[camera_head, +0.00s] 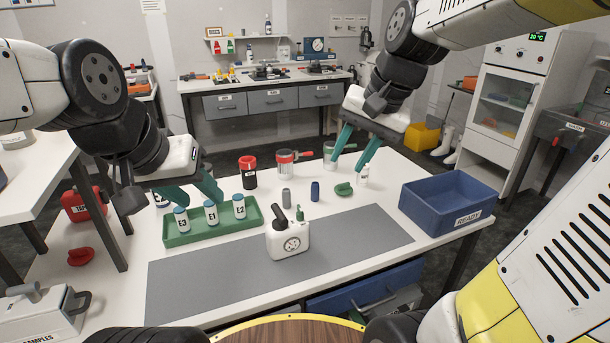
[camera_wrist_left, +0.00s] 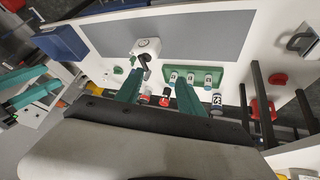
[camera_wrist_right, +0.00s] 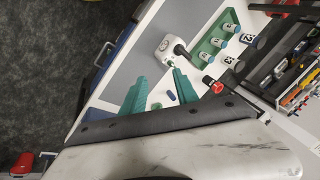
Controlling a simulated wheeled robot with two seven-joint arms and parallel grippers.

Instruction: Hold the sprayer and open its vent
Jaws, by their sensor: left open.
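The sprayer (camera_head: 288,241) is a white bottle with a round dial on its front, a black handle and nozzle on top and a small green part (camera_head: 300,213) beside the nozzle. It stands upright on the grey mat (camera_head: 360,232). It also shows in the left wrist view (camera_wrist_left: 150,45) and the right wrist view (camera_wrist_right: 165,46). My left gripper (camera_head: 200,190) is open and empty, above the green tray, left of the sprayer. My right gripper (camera_head: 346,160) is open and empty, raised behind and right of the sprayer. Neither touches the sprayer.
A green tray (camera_head: 180,239) holds vials E3, E1 and E2 left of the sprayer. A blue READY bin (camera_head: 425,212) stands at the right. Behind are a grey cylinder (camera_head: 286,197), a blue cylinder (camera_head: 315,191), a red-lidded jar (camera_head: 248,178) and cups. The mat beside the sprayer is clear.

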